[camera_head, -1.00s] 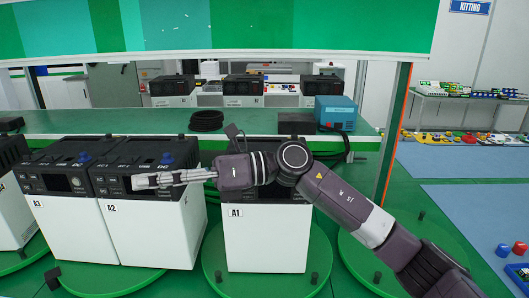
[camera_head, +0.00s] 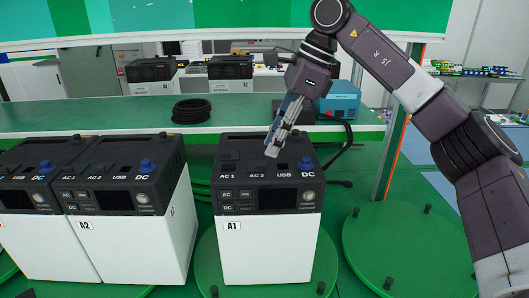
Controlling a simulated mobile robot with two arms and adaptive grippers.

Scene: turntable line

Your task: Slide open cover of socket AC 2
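The power unit A1 (camera_head: 266,225), a white box with a black top, stands upright on a green turntable. Its top carries the labels AC 1, AC 2 (camera_head: 253,175), USB and DC, with a blue cap (camera_head: 305,163) by DC. My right gripper (camera_head: 273,151) points down over the top of A1, just behind the AC 2 label. Its fingers look together, with nothing seen between them. The fingers and the view angle hide part of the AC 2 socket and its cover, so I cannot tell whether they touch. My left gripper is not in view.
Unit A2 (camera_head: 133,240) and another similar unit stand to the left on their own turntable. An empty turntable (camera_head: 407,250) lies to the right under my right arm. Behind, a green bench (camera_head: 120,117) holds a coiled black cable (camera_head: 191,111) and a blue box (camera_head: 340,101).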

